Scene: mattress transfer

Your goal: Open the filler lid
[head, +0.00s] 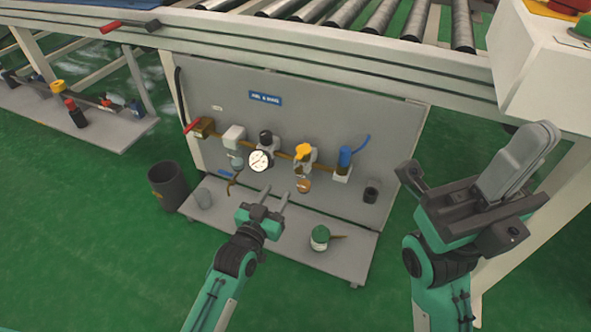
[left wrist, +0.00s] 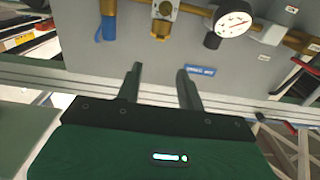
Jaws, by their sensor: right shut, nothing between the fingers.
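A filter unit with a yellow top (head: 303,151) is on the brass air line of the grey panel; an amber bowl hangs below it. It also shows in the left wrist view as a yellow-brass body (left wrist: 160,27). I cannot tell for sure which part is the filler lid. My left gripper (head: 279,192) is in front of the panel, below and left of this unit. Its fingers (left wrist: 160,80) are apart with nothing between them, and they touch nothing I can see. My right gripper (head: 530,150) is shut and empty, raised at the right, away from the panel.
A gauge (head: 260,161), a brass valve with red handle (head: 199,127) and a blue part (head: 345,156) flank the unit. A green-topped can (head: 320,237) stands on the lower shelf (head: 285,252). A dark bin (head: 170,185) stands left. The conveyor frame (head: 330,52) runs above.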

